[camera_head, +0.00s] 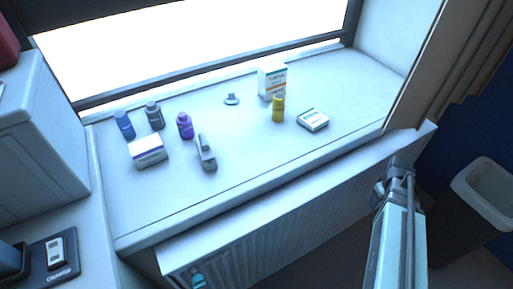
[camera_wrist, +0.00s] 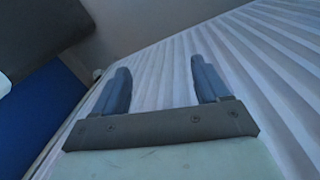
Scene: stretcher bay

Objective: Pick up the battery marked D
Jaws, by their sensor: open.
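No letter D is readable on anything in view, so I cannot tell which item is the battery marked D. Small upright cylinders on the white window sill (camera_head: 255,140) are a yellow one (camera_head: 278,109), a blue one (camera_head: 124,125), a dark grey one (camera_head: 154,116) and a purple one (camera_head: 185,126). The last two have narrower tops, like bottles. My gripper (camera_wrist: 159,66) is open and empty in the wrist view, with the ribbed radiator (camera_wrist: 255,70) beyond its fingers. No sill item shows there.
The sill's front middle is clear. A bin (camera_head: 470,205) stands at right.

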